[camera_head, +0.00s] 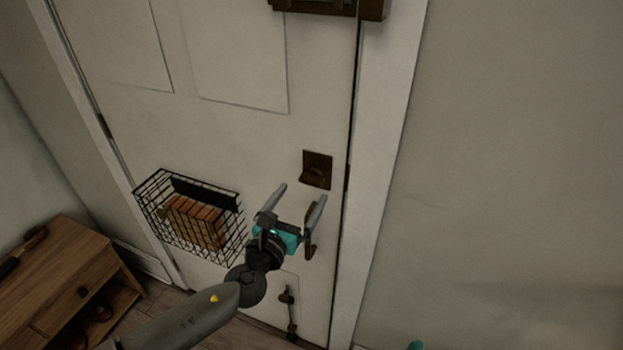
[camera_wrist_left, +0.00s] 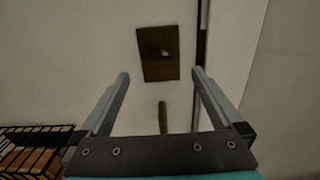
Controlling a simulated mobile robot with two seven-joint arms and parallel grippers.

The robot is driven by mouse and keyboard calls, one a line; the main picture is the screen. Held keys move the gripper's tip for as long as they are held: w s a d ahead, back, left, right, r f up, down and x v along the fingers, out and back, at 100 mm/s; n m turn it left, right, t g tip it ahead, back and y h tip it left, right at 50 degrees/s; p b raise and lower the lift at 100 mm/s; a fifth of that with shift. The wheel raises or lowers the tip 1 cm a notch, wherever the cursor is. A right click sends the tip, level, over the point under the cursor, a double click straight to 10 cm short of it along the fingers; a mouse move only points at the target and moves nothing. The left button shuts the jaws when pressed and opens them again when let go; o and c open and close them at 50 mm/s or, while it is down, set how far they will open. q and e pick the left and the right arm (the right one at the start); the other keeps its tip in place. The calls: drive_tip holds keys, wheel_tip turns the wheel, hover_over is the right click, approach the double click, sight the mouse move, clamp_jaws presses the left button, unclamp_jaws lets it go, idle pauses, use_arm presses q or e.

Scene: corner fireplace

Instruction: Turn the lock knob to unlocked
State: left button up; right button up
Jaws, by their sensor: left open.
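The lock knob (camera_head: 317,174) is a small brown knob on a square brown plate (camera_head: 317,162), on the right side of the white door. It also shows in the left wrist view (camera_wrist_left: 164,53), ahead of and above my fingertips. My left gripper (camera_head: 300,193) is open and empty, below the lock plate and apart from it. A brown door handle (camera_head: 311,246) is partly hidden behind my right-hand finger; part of it shows between the fingers in the left wrist view (camera_wrist_left: 162,117). My right gripper cannot be made out; only a small teal part shows at the bottom edge.
A black wire basket (camera_head: 240,222) holding brown blocks (camera_head: 196,221) hangs on the door left of my gripper. A wooden cabinet (camera_head: 50,285) stands at the lower left. The door frame (camera_head: 385,150) and bare wall lie to the right.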

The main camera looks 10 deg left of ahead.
sight(309, 184)
use_arm(q)
drive_tip(key=w, duration=0.3)
drive_tip(key=w+d, duration=0.1)
drive_tip(key=w, duration=0.2)
drive_tip(key=shift+w+d+b, duration=0.15)
drive_tip(key=shift+w+b, duration=0.05)
drive_tip(key=shift+b, duration=0.15)
drive_tip(key=c, duration=1.4)
